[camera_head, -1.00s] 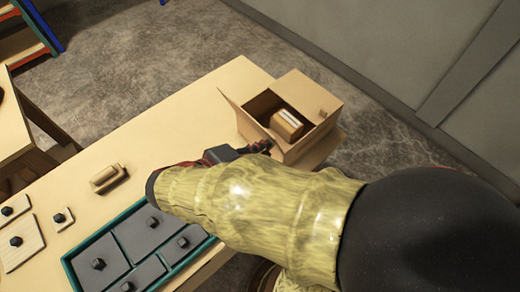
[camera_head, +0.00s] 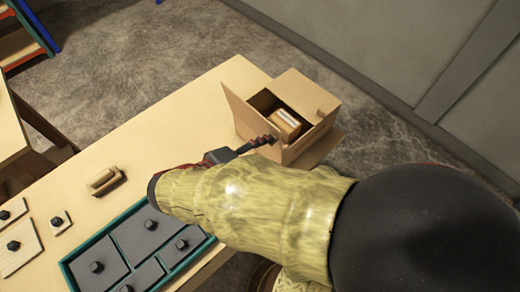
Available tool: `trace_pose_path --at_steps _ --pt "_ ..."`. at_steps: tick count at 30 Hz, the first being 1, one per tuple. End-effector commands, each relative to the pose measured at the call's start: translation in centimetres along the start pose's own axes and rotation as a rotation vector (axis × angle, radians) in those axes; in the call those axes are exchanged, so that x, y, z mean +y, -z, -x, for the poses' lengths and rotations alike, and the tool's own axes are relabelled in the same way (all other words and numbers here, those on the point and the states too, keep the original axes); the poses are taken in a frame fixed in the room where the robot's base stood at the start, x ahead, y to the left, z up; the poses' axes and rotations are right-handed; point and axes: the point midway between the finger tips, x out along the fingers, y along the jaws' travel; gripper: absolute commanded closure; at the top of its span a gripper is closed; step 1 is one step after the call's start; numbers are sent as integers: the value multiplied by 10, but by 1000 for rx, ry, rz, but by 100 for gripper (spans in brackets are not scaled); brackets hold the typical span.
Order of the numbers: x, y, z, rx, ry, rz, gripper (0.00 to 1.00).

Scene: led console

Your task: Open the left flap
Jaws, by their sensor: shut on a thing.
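An open cardboard box (camera_head: 300,152) stands at the far right end of the table. Its left flap (camera_head: 238,112) stands up at a slant along the left side of the opening, with a broad face showing. My gripper (camera_head: 265,140) is at the near end of this flap, by the box's near corner. It appears shut on the flap's edge, though the contact is small and partly hidden. The right flap (camera_head: 309,90) lies outward at the back right. A small brown carton with a pale label (camera_head: 287,122) sits inside the box.
A teal-rimmed tray with grey knobbed panels (camera_head: 143,236) lies at the near edge, below my arm. A small wooden block (camera_head: 103,180) and several knobbed boards (camera_head: 18,247) lie to the left. The tabletop left of the box is clear. A grey wall stands beyond.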

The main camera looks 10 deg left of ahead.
Motion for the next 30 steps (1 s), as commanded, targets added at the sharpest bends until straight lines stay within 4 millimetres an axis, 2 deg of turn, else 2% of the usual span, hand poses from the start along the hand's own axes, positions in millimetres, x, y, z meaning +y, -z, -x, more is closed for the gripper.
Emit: trace_pose_path --at_steps 1,5,8,11,21,25,30 --pt "-7 -6 -5 -13 5 11 71" --pt "-7 -5 -4 -12 5 11 72" --pt "-7 -5 3 -11 5 11 76" --pt "-7 -4 18 -8 3 10 76" --pt "-3 0 89 1 0 4 76" --pt "-2 -1 108 0 -1 2 76" --pt "-1 0 120 1 -2 1 76"
